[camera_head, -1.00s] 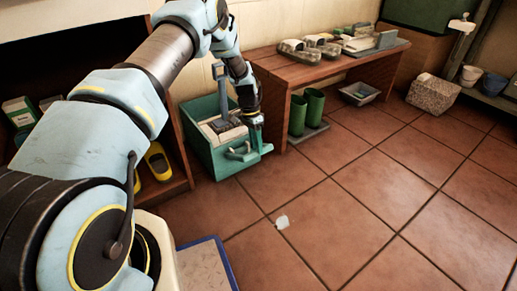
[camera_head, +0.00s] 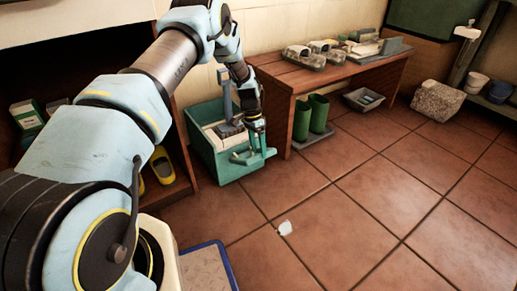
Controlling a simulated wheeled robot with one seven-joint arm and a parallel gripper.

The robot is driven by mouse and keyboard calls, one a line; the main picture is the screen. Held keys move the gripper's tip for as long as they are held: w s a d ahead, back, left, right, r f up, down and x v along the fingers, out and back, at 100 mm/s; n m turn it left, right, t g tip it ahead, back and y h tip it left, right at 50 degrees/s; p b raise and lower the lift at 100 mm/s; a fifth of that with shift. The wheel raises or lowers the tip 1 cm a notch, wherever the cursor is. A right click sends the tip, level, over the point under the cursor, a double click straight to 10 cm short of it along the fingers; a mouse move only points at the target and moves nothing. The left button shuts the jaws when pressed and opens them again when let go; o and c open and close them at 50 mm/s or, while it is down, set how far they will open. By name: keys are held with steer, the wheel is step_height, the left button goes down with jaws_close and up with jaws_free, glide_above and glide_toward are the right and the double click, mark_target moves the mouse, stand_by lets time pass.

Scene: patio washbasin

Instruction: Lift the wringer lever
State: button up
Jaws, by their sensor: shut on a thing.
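A green wringer bucket (camera_head: 208,160) stands on the tiled floor, between the shelf unit and the wooden bench. A grey upright post with a dark foot (camera_head: 228,105) shows at the wringer in the bucket. The green wringer lever (camera_head: 242,157) is at the bucket's front right. My gripper (camera_head: 257,140) points down at the bucket's right side and is shut on the lever. The fingertips are small and partly merge with the lever, so the exact grip is hard to see.
A wooden bench (camera_head: 335,72) with shoes and trays on top stands to the right. Green boots (camera_head: 311,117) on a mat and a grey tray (camera_head: 362,99) are beneath it. A blue-edged mat (camera_head: 205,268) lies in front. The middle floor is clear, save a white scrap (camera_head: 285,228).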

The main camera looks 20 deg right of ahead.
steer(key=shift+s, duration=0.1)
stand_by(0.3)
steer(key=p+v, duration=0.3)
steer(key=v, duration=0.7)
steer(key=shift+r, duration=0.4)
